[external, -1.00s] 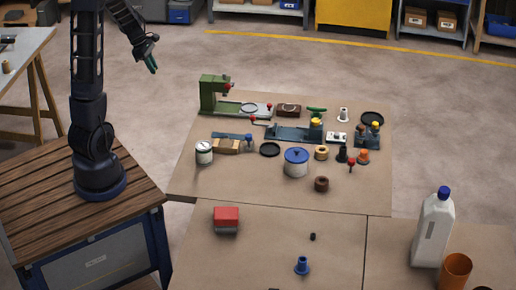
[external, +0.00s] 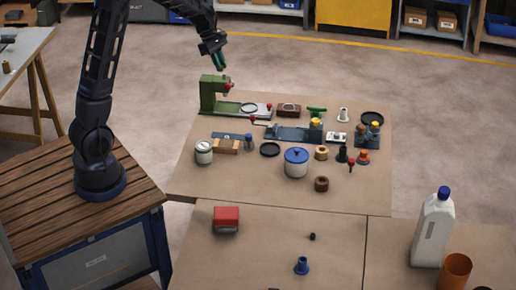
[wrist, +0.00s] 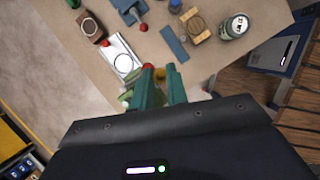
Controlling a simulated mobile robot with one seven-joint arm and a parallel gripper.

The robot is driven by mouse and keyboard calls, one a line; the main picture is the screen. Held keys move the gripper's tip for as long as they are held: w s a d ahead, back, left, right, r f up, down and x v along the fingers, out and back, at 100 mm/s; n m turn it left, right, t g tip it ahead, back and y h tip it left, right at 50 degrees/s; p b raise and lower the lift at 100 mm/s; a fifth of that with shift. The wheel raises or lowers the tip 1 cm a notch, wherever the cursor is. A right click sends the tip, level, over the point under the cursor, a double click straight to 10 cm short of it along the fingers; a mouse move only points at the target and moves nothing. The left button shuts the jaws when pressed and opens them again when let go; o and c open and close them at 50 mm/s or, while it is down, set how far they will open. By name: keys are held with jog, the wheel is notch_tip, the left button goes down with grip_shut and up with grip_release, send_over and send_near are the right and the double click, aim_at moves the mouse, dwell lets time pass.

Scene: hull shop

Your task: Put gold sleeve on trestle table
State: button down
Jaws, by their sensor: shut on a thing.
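My gripper (external: 220,60) is in the air over the far left corner of the brown work table, just above the green machine. In the wrist view, its two green fingers (wrist: 160,75) are closed around a small yellow-gold piece, the gold sleeve (wrist: 158,73), mostly hidden between them. The sleeve cannot be made out in the external view. A pale grey table on splayed wooden trestle legs (external: 36,48) stands at the far left, partly out of frame.
The brown table (external: 225,180) carries a green machine (external: 208,95), a can (external: 203,152), a blue-lidded pot (external: 296,163) and several small parts. A red-topped block (external: 226,218) and a white bottle (external: 434,230) stand nearer. Open floor lies between the tables.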

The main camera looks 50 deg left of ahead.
jog(key=w+d+m+g, duration=0.1)
jog(key=w+d, duration=0.3)
jog(key=d, duration=0.5)
jog(key=w+d+m, duration=0.2)
jog(key=w+d, duration=0.1)
jog(key=d, duration=0.6)
jog(key=m+g, duration=0.2)
jog(key=m, duration=0.4)
send_over(328, 225)
jog(key=a, duration=0.1)
notch_tip(328, 225, down, 6)
jog(key=f, duration=2)
jog(key=shift+w+a, duration=0.2)
jog(key=shift+w, duration=0.05)
jog(key=shift+f, duration=0.15)
jog(key=c, duration=1.4)
grip_release()
